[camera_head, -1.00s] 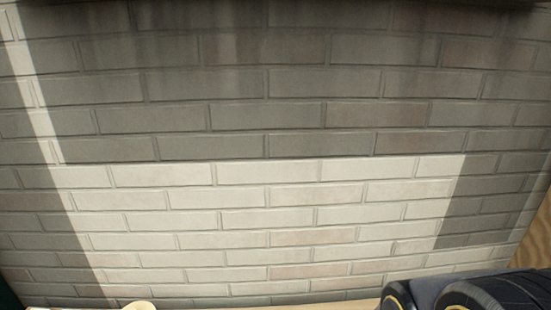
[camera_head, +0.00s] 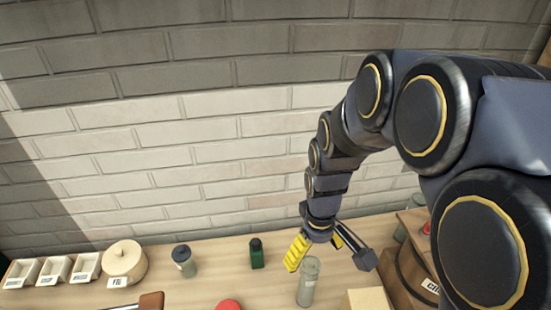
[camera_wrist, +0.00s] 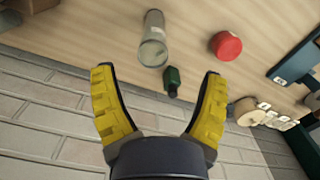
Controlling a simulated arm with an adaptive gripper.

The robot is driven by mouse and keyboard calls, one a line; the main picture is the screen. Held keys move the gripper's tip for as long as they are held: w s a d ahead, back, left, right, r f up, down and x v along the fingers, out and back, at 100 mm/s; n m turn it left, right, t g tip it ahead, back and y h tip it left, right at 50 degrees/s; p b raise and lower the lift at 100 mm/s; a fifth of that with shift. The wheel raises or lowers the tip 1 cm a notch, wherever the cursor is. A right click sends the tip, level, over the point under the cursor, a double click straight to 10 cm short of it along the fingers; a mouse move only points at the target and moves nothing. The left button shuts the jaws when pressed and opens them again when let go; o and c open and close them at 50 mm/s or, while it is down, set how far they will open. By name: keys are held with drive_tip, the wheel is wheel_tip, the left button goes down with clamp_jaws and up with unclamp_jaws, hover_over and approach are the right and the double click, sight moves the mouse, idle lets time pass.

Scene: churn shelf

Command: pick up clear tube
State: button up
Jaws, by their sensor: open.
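The clear tube (camera_head: 308,284) is a greyish see-through cylinder standing on the wooden counter, near the bottom of the head view. In the wrist view the clear tube (camera_wrist: 153,40) lies ahead of the space between the fingers, at the top middle. My gripper (camera_head: 322,247) has yellow finger pads and hangs just behind and above the tube in the head view. In the wrist view my gripper (camera_wrist: 158,98) is wide open with nothing between its fingers. No contact with the tube shows.
A small green bottle (camera_head: 257,253) stands left of the tube. Further left are a grey jar (camera_head: 184,262), a lidded pot (camera_head: 124,262) and several white trays (camera_head: 53,271). A red round object (camera_head: 228,304) is at the front. A tan box (camera_head: 368,300) stands close right of the tube.

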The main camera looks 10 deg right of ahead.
sight(307, 284)
wheel_tip(307, 284, down, 10)
drive_tip(key=w, duration=0.1)
drive_tip(key=shift+w+d+n, duration=0.15)
drive_tip(key=shift+w+n, duration=0.05)
drive_tip(key=shift+n, duration=0.1)
drive_tip(key=c, duration=1.2)
